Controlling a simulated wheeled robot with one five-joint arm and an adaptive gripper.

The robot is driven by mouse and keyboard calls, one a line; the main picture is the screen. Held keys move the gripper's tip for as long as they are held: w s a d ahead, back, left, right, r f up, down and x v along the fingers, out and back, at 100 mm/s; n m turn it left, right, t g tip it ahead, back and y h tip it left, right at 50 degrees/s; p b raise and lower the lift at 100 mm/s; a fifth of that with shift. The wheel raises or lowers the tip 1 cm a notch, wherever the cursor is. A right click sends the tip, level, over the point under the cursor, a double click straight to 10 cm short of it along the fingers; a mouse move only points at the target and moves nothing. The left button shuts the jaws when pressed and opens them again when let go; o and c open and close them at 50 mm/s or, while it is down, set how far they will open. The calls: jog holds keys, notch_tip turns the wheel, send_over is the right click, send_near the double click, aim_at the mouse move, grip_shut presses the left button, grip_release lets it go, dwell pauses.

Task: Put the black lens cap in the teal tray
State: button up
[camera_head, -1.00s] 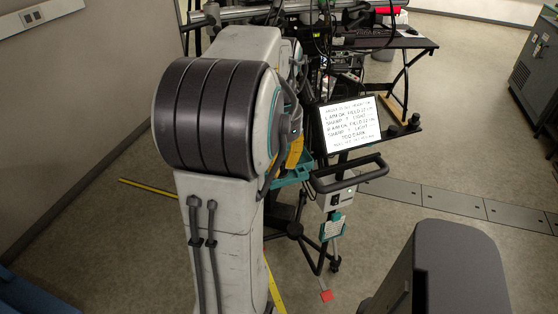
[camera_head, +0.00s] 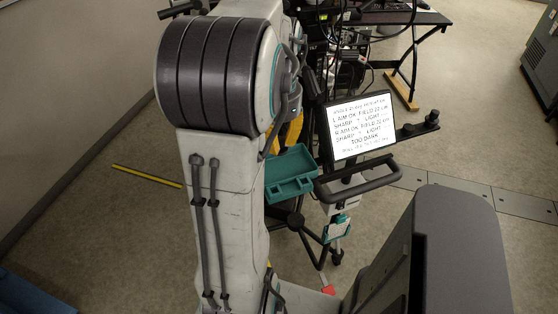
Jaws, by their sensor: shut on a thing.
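The teal tray (camera_head: 291,184) shows just right of my arm, below and left of a lit screen. Its right part is open to view and its left end is cut off by my arm. The part of it that I see looks empty. My large grey arm with its black ribbed joint fills the left middle and hides what lies behind it. I cannot see my gripper. I cannot make out the black lens cap for sure.
A lit text screen (camera_head: 362,127) and a dark handle (camera_head: 358,180) stand right of the tray. Two small black knob-like things (camera_head: 432,120) sit on a bar at the right. A yellow object (camera_head: 291,132) shows behind my arm. Open floor lies at the left.

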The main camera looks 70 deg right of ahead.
aim_at(279, 171)
jog(key=shift+f, duration=3.65)
jog(key=shift+f+b, duration=0.15)
jog(key=shift+b, duration=0.15)
jog(key=o, duration=0.7)
notch_tip(279, 171, up, 12)
jog(key=shift+r+p, duration=0.15)
jog(key=shift+p, duration=0.55)
